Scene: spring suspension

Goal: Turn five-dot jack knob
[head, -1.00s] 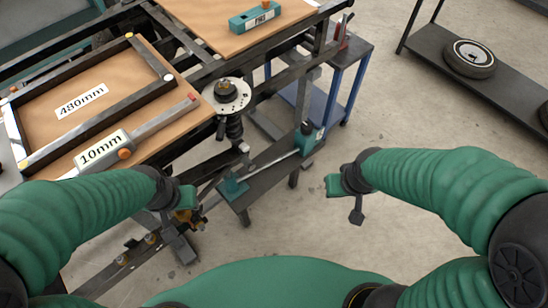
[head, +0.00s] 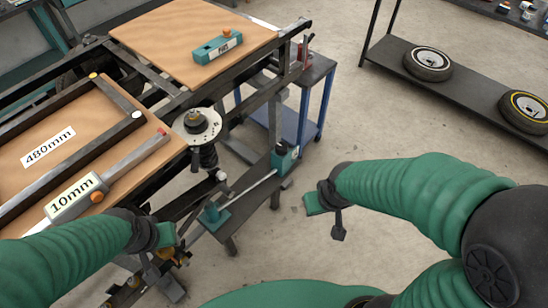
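A white round plate (head: 210,128) with small dark marks around a dark centre knob (head: 194,119) sits atop a black coil spring strut (head: 208,156) by the frame's edge. A low dark stand (head: 247,203) to its lower right carries teal blocks (head: 285,158) joined by a grey rod (head: 250,187). I cannot make out a five-dot mark on any of these. My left gripper (head: 163,268) is below and left of the plate, in front of the frame, apart from the knob. My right gripper (head: 329,216) hangs over bare floor right of the stand. Neither visibly holds anything; finger gaps are unclear.
A blue-legged cart (head: 325,100) stands behind. Wheels (head: 428,62) lie on a shelf at right. Floor between is clear.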

